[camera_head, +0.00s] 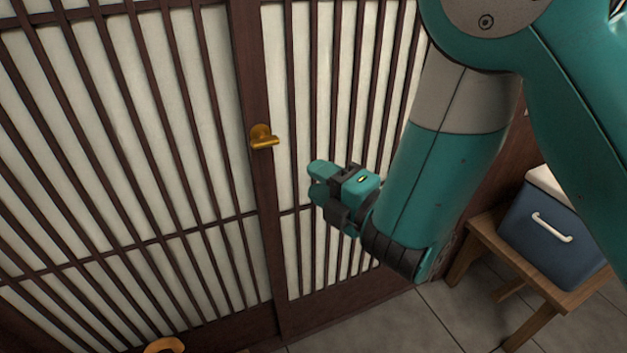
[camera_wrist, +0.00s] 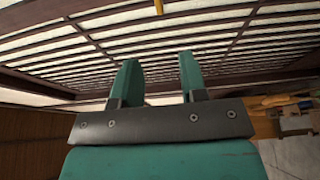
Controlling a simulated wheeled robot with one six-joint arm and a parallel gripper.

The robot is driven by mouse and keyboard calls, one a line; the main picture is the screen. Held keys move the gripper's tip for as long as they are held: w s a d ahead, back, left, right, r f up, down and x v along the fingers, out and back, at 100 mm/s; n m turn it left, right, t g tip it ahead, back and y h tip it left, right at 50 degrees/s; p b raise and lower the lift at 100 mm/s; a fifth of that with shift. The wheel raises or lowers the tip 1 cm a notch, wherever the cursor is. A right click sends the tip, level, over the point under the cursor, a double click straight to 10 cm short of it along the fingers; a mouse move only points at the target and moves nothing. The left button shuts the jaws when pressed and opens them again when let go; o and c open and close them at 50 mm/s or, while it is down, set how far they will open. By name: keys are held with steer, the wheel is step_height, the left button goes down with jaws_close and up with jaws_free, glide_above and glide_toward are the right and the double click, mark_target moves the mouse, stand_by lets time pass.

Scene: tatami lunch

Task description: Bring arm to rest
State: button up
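My gripper (camera_wrist: 159,75) shows in the wrist view with its two teal fingers apart and nothing between them. In the head view my gripper (camera_head: 318,180) hangs in front of the slatted sliding door, at the end of my teal and grey arm. The gripper is below and to the right of the brass door handle (camera_head: 264,138) and apart from it. My arm is bent and reaches down from the upper right.
A dark wood lattice door (camera_head: 262,230) with pale panels fills the left and middle. At right a blue cooler box (camera_head: 552,232) with a white handle stands on a wooden stool (camera_head: 478,241). Grey floor tiles (camera_head: 400,320) are clear below. A curved orange-brown thing (camera_head: 165,345) shows at the bottom edge.

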steer(key=shift+s+d, duration=0.1)
steer(key=shift+s, duration=0.15)
steer(key=w+d+r+m+h, duration=0.2)
steer(key=w+d+m+h, duration=0.1)
steer(key=d+m+h, duration=1)
steer(key=s+r+m+g+y+p, duration=0.1)
steer(key=s+r+m+g+y, duration=0.1)
steer(key=s+g, duration=0.4)
steer(key=s+r+m+g+y, duration=0.2)
steer(key=s+r+m+g, duration=0.2)
steer(key=s, duration=1.2)
steer(key=d+m+g, duration=0.1)
steer(key=g, duration=0.1)
steer(key=shift+s+r+g+p, duration=0.3)
steer(key=shift+r+p, duration=0.05)
steer(key=shift+r, duration=0.05)
